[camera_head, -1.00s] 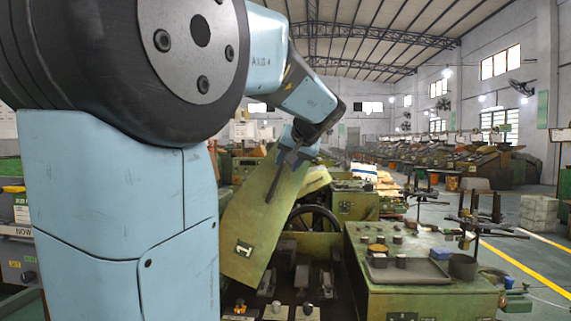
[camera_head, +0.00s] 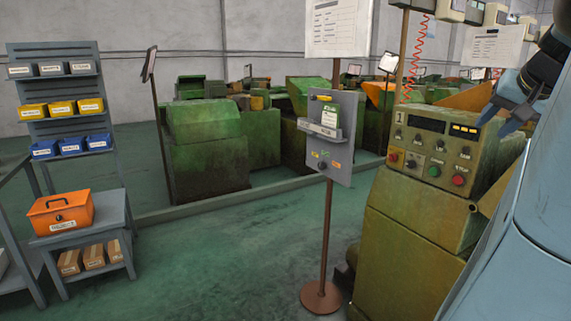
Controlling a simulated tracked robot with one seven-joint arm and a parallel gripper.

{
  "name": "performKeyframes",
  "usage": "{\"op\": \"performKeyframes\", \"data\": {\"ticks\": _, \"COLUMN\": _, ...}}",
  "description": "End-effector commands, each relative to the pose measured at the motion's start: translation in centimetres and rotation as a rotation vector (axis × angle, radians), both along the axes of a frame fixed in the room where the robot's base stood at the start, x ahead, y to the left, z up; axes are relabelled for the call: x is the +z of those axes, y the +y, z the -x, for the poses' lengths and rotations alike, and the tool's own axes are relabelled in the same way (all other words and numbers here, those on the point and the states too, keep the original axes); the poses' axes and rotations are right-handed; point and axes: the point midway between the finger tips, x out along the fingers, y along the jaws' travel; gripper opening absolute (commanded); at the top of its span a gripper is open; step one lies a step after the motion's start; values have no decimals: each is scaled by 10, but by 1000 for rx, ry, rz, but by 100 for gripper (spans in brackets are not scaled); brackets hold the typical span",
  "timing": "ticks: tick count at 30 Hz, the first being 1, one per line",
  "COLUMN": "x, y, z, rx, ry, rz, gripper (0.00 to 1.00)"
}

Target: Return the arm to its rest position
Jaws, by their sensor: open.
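My arm shows at the right edge of the head view, a large pale blue link in front and a smaller blue wrist behind it. My gripper (camera_head: 497,124) points down and left, with its dark blue fingers spread and nothing seen between them. In the picture it overlaps the upper right of the green control panel (camera_head: 436,151). I cannot tell the gap in depth between them. Most of the arm is outside the frame.
A green machine (camera_head: 405,255) stands close at right. A post holds a grey board (camera_head: 333,150) on a round base (camera_head: 321,297). A shelf rack (camera_head: 85,180) with bins and an orange toolbox (camera_head: 61,212) stands at left. Open green floor (camera_head: 220,270) lies between.

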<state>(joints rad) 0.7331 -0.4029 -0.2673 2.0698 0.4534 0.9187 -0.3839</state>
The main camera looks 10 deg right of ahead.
Motion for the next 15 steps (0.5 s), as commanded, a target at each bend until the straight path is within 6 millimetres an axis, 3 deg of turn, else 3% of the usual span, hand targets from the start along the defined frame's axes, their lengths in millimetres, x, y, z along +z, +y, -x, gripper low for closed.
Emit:
{"op": "performKeyframes", "data": {"ticks": 1, "x": -7, "y": 24, "z": -10, "rx": 51, "ry": 17, "rz": 0, "gripper": 40}}
{"op": "performKeyframes", "data": {"ticks": 6, "x": -31, "y": 94, "z": -28, "rx": 190, "ry": 80, "rz": 11, "gripper": 40}}
{"op": "performKeyframes", "data": {"ticks": 15, "x": -76, "y": 206, "z": -26, "rx": 424, "ry": 186, "rz": 78, "gripper": 40}}
